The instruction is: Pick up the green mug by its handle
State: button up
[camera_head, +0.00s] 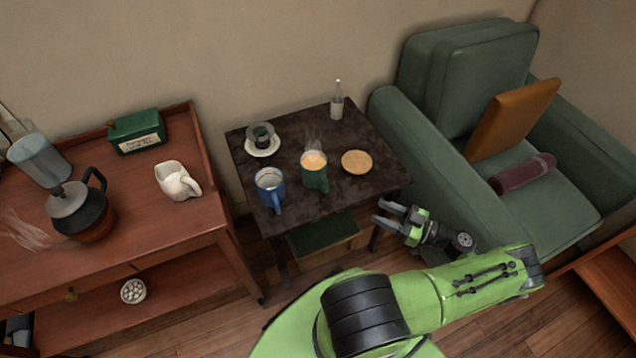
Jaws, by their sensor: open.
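The green mug (314,172) stands upright on the small dark table (343,123), holding a light brown drink with steam above it. Its handle seems to face the front, toward me, but it is small and hard to make out. My gripper (380,213) is open and empty. It is off the table's front right corner, to the right of and nearer than the mug, with its fingers pointing left. It is apart from the mug.
A blue mug (269,187) stands close left of the green mug. A cup on a saucer (262,148), a round tan disc (356,162) and a small bottle (337,105) share the table. A green armchair (440,190) stands right; a wooden cart (205,215) stands left.

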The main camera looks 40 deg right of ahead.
jog(key=b, duration=0.1)
send_near(317, 175)
jog(key=w+a+f, duration=0.2)
jog(key=w, duration=0.1)
jog(key=shift+w+a+f, duration=0.25)
jog(key=shift+a, duration=0.15)
grip_shut()
jog(key=shift+r, duration=0.1)
